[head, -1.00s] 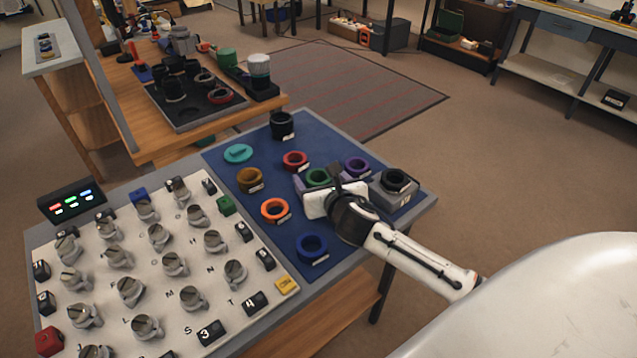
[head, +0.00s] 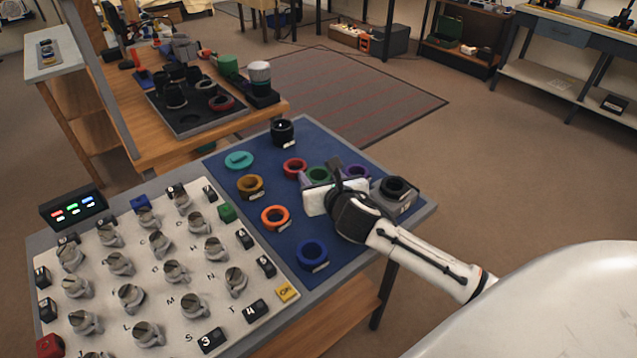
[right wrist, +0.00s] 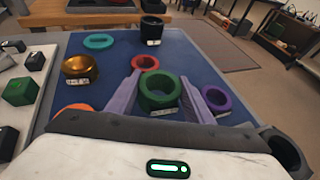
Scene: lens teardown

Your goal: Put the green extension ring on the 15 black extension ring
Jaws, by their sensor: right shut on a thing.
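The green extension ring (head: 318,174) is at the right part of the blue mat, partly hidden by my right gripper in the head view. In the right wrist view the green ring (right wrist: 160,92) sits between the pale purple fingers of my right gripper (right wrist: 160,95), which is shut on it. I cannot tell whether it is clear of the mat. One black ring (head: 395,187) sits on a grey block at the right edge. Another black ring (head: 282,131) stands upright at the mat's far end. I cannot read their labels well enough to tell which is 15. My left gripper is out of view.
Red (head: 295,168), purple (head: 356,173), brown-gold (head: 250,185), orange (head: 275,216) and blue (head: 312,253) rings surround the gripper on the mat (head: 220,175). A flat teal piece (head: 238,160) lies at the left. A white board (head: 60,258) with several grey knobs fills the left.

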